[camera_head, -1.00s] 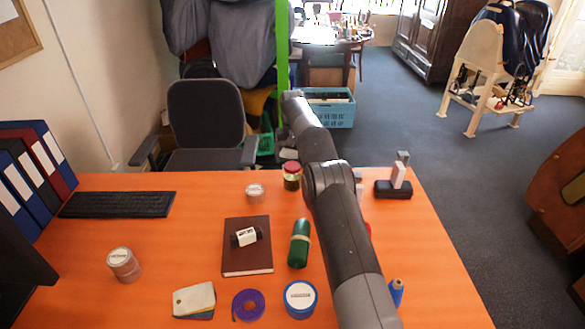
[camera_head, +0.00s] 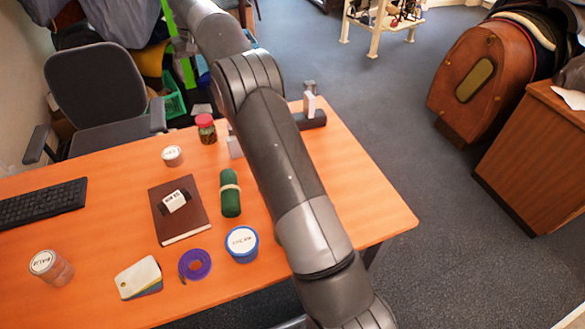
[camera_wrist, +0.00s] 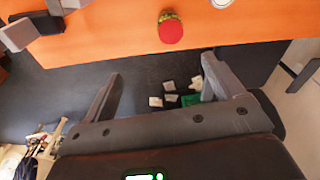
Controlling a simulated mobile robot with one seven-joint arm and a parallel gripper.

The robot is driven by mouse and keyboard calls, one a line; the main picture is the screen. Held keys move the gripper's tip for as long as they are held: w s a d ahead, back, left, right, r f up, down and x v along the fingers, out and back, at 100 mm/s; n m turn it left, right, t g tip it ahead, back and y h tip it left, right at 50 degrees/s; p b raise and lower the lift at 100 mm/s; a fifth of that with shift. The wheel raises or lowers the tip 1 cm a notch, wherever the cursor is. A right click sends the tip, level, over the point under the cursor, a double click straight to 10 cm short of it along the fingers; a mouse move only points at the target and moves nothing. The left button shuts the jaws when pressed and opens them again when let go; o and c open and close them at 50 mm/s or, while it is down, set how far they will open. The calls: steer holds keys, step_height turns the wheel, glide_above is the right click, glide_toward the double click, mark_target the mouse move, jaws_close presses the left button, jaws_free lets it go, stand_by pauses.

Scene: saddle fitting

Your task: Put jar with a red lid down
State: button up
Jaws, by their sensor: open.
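The jar with a red lid (camera_head: 206,129) stands upright on the orange desk near its far edge, left of my arm in the head view. In the wrist view its red lid (camera_wrist: 171,32) shows near the top, close to the desk edge. My gripper (camera_wrist: 160,70) is open, with its two fingers spread apart and nothing between them. The jar is beyond the fingertips, apart from them. In the head view my gripper cannot be made out.
The orange desk (camera_head: 100,230) also holds a brown book (camera_head: 185,225), a green roll (camera_head: 230,195), a blue-rimmed tub (camera_head: 241,245), purple tape (camera_head: 195,264) and pale jars. A black block (camera_head: 312,120) stands right of my arm. An office chair (camera_head: 95,95) is behind the desk.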

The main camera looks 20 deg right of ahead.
steer(key=s+d+r+t, duration=0.1)
steer(key=s+d+r, duration=0.2)
steer(key=s+r, duration=0.7)
steer(key=s+d+r+t, duration=0.1)
steer(key=s+d+r, duration=0.3)
steer(key=s, duration=0.9)
steer(key=s+f+t, duration=0.1)
steer(key=s+f, duration=0.2)
steer(key=s, duration=0.6)
steer(key=s+d+f+m, duration=0.1)
steer(key=s+f, duration=0.2)
steer(key=s, duration=0.7)
steer(key=s+d+f+t, duration=0.1)
steer(key=s+f, duration=0.2)
steer(key=s, duration=0.7)
steer(key=shift+d+m+t, duration=0.2)
steer(key=shift+m+t, duration=0.1)
